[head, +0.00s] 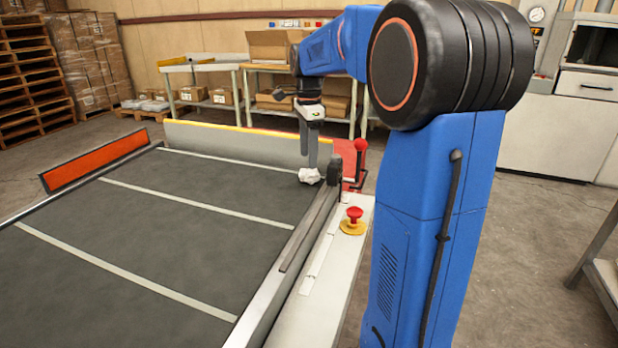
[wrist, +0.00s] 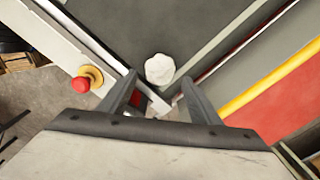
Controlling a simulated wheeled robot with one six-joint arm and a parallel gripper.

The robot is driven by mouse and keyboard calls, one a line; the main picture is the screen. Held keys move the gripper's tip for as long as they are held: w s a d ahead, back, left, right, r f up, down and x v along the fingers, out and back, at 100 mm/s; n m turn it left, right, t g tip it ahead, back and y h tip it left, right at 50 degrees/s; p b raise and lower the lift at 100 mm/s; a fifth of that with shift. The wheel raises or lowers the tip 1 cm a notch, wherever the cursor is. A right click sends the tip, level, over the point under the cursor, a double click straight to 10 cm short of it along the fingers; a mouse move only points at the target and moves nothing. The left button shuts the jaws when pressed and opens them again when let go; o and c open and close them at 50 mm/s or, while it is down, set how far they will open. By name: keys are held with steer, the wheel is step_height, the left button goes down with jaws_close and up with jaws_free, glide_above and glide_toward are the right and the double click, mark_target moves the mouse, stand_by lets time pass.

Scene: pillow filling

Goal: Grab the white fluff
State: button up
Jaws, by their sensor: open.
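The white fluff (head: 310,175) is a small pale lump on the dark belt, near its far right corner. In the wrist view the fluff (wrist: 160,69) lies just beyond the fingertips, roughly centred between them. My gripper (head: 312,163) points down at the fluff in the head view. In the wrist view my gripper (wrist: 158,84) has its two fingers apart with nothing between them. I cannot tell exactly how high the fingertips are above the belt.
The dark belt (head: 150,230) with pale stripes is otherwise bare. A grey wall with a yellow top edge (head: 235,142) stands behind the fluff. A metal side rail (head: 300,245), a red stop button (head: 354,213) and a red-knobbed lever (head: 360,146) are close on the right.

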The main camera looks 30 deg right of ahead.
mark_target(308, 171)
steer(key=shift+f, duration=3.2)
steer(key=c, duration=1.1)
